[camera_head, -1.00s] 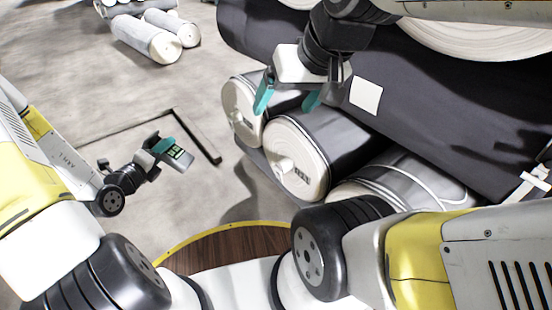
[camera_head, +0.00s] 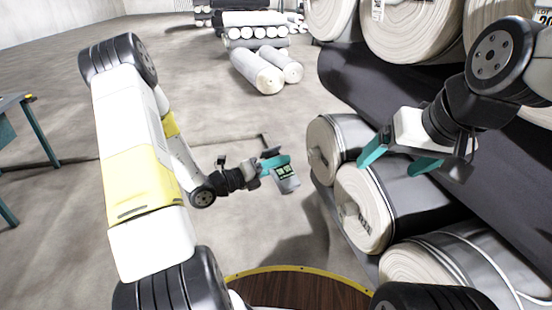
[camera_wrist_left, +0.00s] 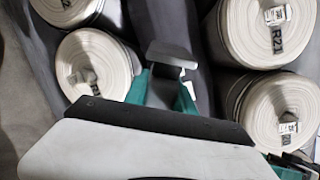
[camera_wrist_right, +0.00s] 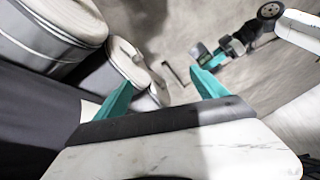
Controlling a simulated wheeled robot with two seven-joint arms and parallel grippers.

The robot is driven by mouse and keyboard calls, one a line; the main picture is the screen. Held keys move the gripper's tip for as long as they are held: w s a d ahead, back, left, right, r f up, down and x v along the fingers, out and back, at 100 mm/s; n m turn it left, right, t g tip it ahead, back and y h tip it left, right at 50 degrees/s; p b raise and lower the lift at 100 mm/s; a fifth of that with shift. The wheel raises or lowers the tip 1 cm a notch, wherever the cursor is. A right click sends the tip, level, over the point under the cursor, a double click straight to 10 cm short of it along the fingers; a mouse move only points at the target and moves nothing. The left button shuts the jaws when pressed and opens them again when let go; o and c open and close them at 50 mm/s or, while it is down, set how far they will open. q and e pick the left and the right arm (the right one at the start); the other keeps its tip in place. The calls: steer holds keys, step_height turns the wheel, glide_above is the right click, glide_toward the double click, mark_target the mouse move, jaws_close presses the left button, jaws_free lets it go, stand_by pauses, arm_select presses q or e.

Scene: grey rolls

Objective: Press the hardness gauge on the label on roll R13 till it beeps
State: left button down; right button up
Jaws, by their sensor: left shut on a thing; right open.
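My left gripper (camera_head: 268,168) is shut on the hardness gauge (camera_head: 287,184), a small grey device with a lit green display, held in the air left of the rolls. In the left wrist view the gauge (camera_wrist_left: 172,55) shows between the teal fingers, apart from the roll ends. Printed labels sit on several cream roll ends, such as the upper right roll (camera_wrist_left: 240,32) and the lower left roll (camera_wrist_left: 75,62). I cannot make out R13 for certain. My right gripper (camera_head: 402,160) is open and empty above the small grey rolls (camera_head: 350,222).
Large rolls (camera_head: 412,30) in dark wrap are stacked at upper right. More rolls (camera_head: 255,72) lie on the floor further back. A blue-green table (camera_head: 12,125) stands at the left edge. The grey floor left of the stack is mostly open.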

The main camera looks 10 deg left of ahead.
steer(key=m+t+y, duration=0.2)
steer(key=m, duration=2.9)
glide_above(294, 175)
steer(key=s+d, duration=0.4)
steer(key=s, duration=0.4)
step_height(294, 175, down, 9)
arm_select(q)
steer(key=d+r+m+g+h, duration=0.1)
steer(key=d+r+m+g, duration=0.1)
steer(key=d+g, duration=0.1)
steer(key=d+r+m+g+h, duration=0.1)
steer(key=shift+d+r+g+h, duration=0.15)
steer(key=shift+d+g+h, duration=0.15)
steer(key=shift+d, duration=0.05)
arm_select(e)
steer(key=x, duration=1.2)
steer(key=shift+w+r, duration=0.1)
steer(key=shift+w, duration=0.1)
steer(key=shift+c, duration=0.2)
